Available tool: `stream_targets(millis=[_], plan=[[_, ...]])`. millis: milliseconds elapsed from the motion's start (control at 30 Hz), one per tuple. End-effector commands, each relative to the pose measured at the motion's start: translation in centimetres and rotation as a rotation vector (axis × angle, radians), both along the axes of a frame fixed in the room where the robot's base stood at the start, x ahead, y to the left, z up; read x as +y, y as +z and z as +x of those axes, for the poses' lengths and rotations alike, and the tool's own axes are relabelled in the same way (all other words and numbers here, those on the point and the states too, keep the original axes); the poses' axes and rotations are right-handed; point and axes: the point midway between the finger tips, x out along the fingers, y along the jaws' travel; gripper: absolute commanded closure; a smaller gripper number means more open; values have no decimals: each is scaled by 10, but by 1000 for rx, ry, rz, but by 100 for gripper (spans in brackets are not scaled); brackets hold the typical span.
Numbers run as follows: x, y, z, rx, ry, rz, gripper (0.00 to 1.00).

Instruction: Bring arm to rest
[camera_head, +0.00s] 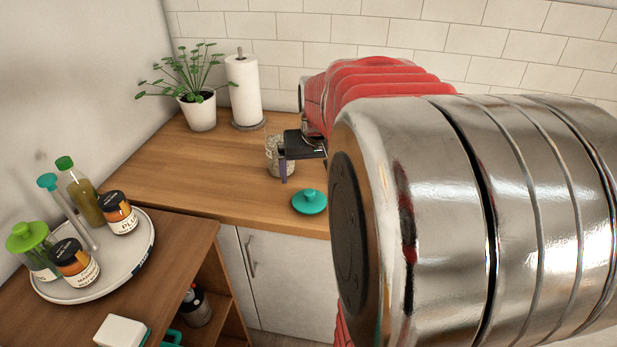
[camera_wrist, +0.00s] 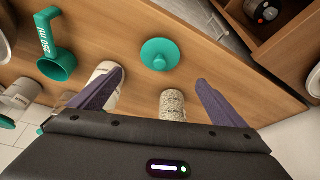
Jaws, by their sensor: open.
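My arm reaches over the wooden counter (camera_head: 215,170), its metal and red links filling the right of the head view. My gripper (camera_head: 284,172) is low over the counter, in front of a glass jar of speckled contents (camera_head: 272,150). In the wrist view my gripper (camera_wrist: 160,77) has its two purple fingers spread apart. A speckled jar (camera_wrist: 172,103) shows between the fingers, partly hidden by the gripper body; I cannot tell its exact distance. Nothing is clamped.
A teal knobbed lid (camera_head: 310,202) lies on the counter; a teal 250 ml scoop (camera_wrist: 58,66) shows too. A paper towel roll (camera_head: 243,90) and potted plant (camera_head: 199,108) stand behind. A round tray (camera_head: 110,278) with bottles and jars is at left. Open counter lies left of my gripper.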

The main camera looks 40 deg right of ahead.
Motion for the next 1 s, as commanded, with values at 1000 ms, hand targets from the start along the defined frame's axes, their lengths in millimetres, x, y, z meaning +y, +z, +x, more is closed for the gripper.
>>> stream_targets(millis=[1000], plan=[[43, -16, -37, 67, 15, 49, 4]])
